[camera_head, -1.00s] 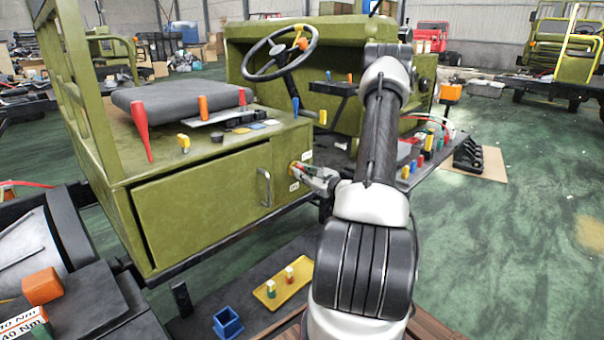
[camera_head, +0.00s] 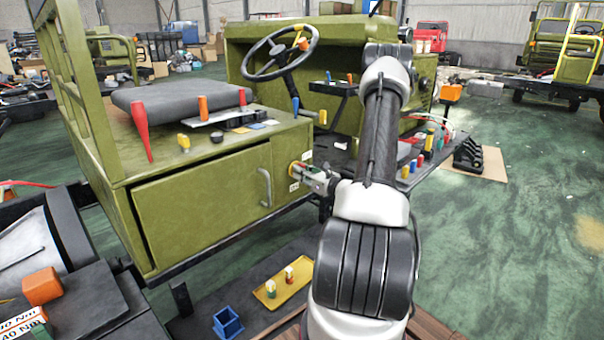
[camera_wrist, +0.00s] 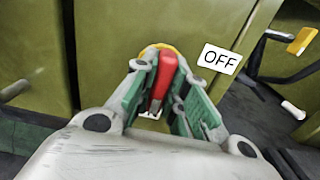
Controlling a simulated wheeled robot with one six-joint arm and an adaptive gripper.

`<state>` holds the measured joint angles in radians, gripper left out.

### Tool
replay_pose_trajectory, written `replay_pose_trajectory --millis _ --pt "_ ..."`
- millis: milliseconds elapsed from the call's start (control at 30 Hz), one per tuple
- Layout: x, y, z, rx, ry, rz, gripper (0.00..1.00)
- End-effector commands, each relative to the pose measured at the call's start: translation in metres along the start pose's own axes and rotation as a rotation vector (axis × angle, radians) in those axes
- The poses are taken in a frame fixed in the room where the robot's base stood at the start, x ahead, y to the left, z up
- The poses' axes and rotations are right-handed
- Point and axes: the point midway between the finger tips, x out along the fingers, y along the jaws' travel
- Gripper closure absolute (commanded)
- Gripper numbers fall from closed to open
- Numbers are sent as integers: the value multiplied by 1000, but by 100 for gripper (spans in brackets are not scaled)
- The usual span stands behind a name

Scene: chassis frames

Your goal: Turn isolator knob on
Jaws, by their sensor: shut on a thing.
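The isolator knob is a red lever-like handle (camera_wrist: 164,76) on a round yellow base (camera_wrist: 160,49), on the green side panel of the vehicle's seat box. In the wrist view the red handle stands roughly upright in the picture, with its top leaning slightly right. My gripper (camera_wrist: 162,92) is shut on it, one green-padded finger on each side. An OFF label (camera_wrist: 220,59) is to the right of the knob. A second white label below is mostly hidden by the fingers. In the head view my gripper (camera_head: 303,174) reaches the panel, and the knob's yellow base (camera_head: 291,168) shows only partly.
A cabinet door with a grey handle (camera_head: 265,187) is left of the knob. The steering wheel (camera_head: 280,52) and levers are above. A yellow tray (camera_head: 270,296) and a blue box (camera_head: 228,322) lie low in front. Green floor is open at right.

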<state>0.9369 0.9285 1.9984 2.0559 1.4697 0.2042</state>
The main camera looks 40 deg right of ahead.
Motion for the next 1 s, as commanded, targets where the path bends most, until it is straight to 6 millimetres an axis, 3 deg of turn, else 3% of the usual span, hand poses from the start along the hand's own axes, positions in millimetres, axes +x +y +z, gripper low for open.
replay_pose_trajectory --millis 233,267,367,733,867,1000 --pt "-1 0 -2 5 4 -1 100" --pt "-1 0 -2 5 4 -1 82" --pt "-1 0 -1 4 3 0 64" --pt "-4 0 0 2 1 -1 64" --pt "-22 -1 0 3 0 -4 64" --pt "-54 -1 -1 4 2 -5 64"
